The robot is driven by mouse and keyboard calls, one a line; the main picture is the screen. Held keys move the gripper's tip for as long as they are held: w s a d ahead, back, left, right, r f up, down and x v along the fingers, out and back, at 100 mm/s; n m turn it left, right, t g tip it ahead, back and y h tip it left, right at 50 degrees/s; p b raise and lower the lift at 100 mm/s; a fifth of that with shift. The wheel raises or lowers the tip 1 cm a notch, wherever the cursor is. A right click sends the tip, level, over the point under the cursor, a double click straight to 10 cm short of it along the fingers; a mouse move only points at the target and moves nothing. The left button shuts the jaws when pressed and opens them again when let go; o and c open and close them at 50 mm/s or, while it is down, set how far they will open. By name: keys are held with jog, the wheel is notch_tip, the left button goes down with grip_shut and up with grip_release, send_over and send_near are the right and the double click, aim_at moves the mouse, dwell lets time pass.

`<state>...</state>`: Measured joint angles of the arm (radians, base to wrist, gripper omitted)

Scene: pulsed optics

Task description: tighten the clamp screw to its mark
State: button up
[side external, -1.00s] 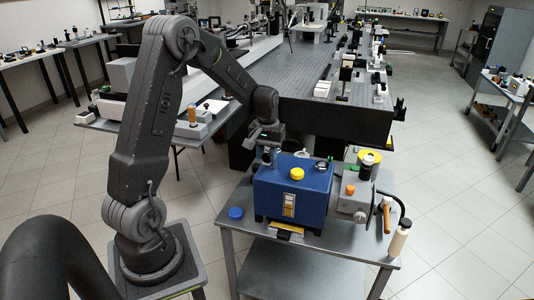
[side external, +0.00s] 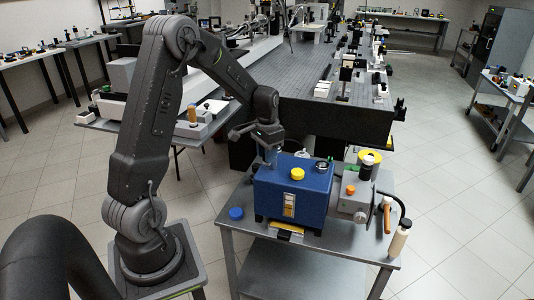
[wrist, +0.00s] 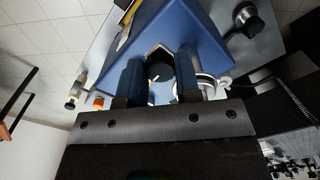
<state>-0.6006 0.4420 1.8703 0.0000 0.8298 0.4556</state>
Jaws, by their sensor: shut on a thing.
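The blue box (side external: 310,200) stands on a small grey table, and its blue top also shows in the wrist view (wrist: 190,25). My gripper (side external: 270,160) points down at the box's far left corner. In the wrist view my gripper (wrist: 159,78) has its two blue-grey fingers on either side of a dark round knob (wrist: 160,68), which I take to be the clamp screw, and is shut on it. A small pale line shows near the knob's lower edge; I cannot tell whether it is the mark. In the side view the knob is hidden.
A yellow cap (side external: 297,174) and a dark round fitting (side external: 322,165) sit on the box. A grey unit (side external: 352,203) with an orange knob (side external: 350,190) adjoins it at right. A blue cap (side external: 236,213) lies at the table's left. A bottle (side external: 398,242) is at the right edge.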

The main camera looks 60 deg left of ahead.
dwell(0.4)
jog(key=o, duration=0.9)
jog(key=shift+r, duration=0.1)
notch_tip(320, 180, up, 14)
jog(key=shift+f, duration=0.15)
